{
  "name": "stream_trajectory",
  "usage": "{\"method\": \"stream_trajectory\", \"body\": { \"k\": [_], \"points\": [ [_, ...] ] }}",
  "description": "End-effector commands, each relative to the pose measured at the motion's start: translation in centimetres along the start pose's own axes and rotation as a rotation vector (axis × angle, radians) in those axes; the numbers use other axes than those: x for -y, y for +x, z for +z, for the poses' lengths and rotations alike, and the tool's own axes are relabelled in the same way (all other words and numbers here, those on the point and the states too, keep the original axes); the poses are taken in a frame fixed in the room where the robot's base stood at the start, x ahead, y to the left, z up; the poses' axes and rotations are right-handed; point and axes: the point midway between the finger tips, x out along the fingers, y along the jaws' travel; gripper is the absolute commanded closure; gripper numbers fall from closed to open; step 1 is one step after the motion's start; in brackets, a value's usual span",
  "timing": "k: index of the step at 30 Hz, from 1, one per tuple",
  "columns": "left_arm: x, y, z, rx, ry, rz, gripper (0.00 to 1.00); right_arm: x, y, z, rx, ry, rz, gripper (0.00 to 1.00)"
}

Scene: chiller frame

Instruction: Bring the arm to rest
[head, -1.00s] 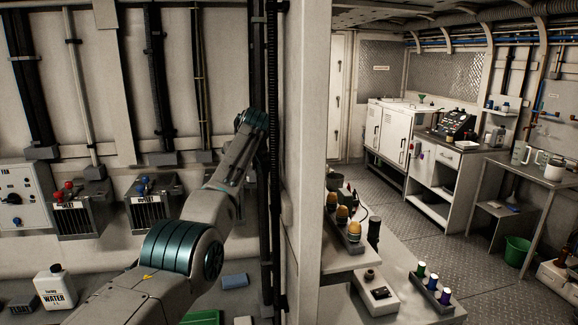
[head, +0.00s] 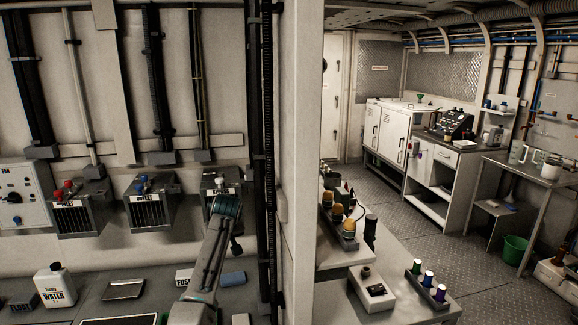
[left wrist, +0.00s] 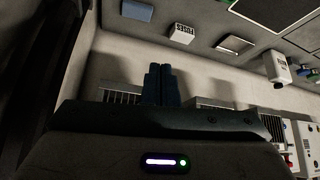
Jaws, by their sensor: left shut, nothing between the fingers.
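My left arm (head: 207,262) rises from the bottom of the head view and bends at a teal-banded joint in front of the vented boxes. My left gripper (left wrist: 161,86) shows in the left wrist view, its two dark fingers together with nothing between them. It is above the bench, near the wall with the boxes. In the head view the fingers cannot be made out clearly. My right gripper is in neither view.
Vented boxes (head: 150,212) line the wall. A white post (head: 303,160) stands right of the arm.

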Motion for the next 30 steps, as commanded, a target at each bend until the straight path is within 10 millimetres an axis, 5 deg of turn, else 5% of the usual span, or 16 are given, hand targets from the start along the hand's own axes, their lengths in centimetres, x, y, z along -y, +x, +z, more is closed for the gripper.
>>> {"method": "stream_trajectory", "body": {
  "k": [6,14,23,30],
  "points": [
    [6.2,5.5,9.6,0.056,0.043,0.007,1.0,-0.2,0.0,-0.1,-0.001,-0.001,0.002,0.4],
    [13.8,7.6,21.1,0.106,0.122,0.018,1.0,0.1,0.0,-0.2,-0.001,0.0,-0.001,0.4],
    [22.4,4.7,33.9,0.151,0.25,0.04,1.0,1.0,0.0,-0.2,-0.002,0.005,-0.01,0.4],
    [28.1,-1.1,42.3,0.184,0.373,0.074,1.0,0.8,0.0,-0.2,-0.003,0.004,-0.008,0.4]
  ]
}}
